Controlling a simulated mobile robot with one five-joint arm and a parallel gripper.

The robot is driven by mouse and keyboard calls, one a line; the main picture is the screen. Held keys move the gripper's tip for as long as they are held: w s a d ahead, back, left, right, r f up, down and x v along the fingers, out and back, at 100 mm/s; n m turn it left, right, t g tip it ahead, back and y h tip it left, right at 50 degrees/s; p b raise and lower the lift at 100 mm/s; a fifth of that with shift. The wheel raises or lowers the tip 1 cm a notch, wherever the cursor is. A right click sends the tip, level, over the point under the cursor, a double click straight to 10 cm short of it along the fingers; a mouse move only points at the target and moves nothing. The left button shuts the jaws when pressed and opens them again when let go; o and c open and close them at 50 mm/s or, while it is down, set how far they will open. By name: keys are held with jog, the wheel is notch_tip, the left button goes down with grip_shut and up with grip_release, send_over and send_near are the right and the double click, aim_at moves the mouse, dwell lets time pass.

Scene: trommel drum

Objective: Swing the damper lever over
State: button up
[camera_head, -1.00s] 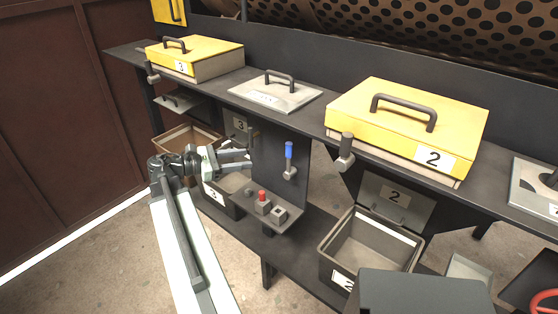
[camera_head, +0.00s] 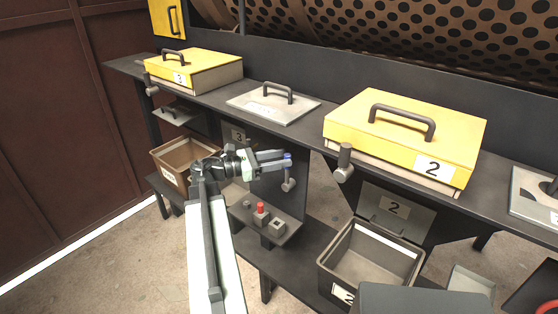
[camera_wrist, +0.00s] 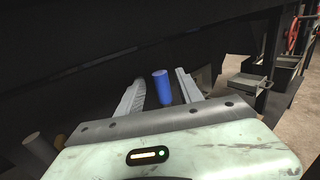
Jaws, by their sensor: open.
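The damper lever (camera_head: 288,172) is on the dark panel under the shelf, with a blue handle on top and a grey pivot below. Its blue handle (camera_wrist: 162,87) stands between the two fingers in the wrist view, apart from both as far as I can see. My gripper (camera_head: 285,159) is open around the blue handle, and its fingers partly cover the handle in the head view. In the wrist view my gripper (camera_wrist: 158,85) shows a gap on each side of the handle. The lever's lower part is hidden there.
A small shelf with a red button (camera_head: 260,208) and a grey switch box (camera_head: 277,226) lies below the lever. Bin 2 (camera_head: 327,262) stands to the right, a brown bin (camera_head: 160,165) to the left. A grey-knobbed lever (camera_head: 345,163) hangs by yellow box 2 (camera_head: 395,137).

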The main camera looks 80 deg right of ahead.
grip_shut()
dwell(1.3)
jog(key=shift+w+a+p, duration=0.1)
jog(key=shift+p, duration=0.2)
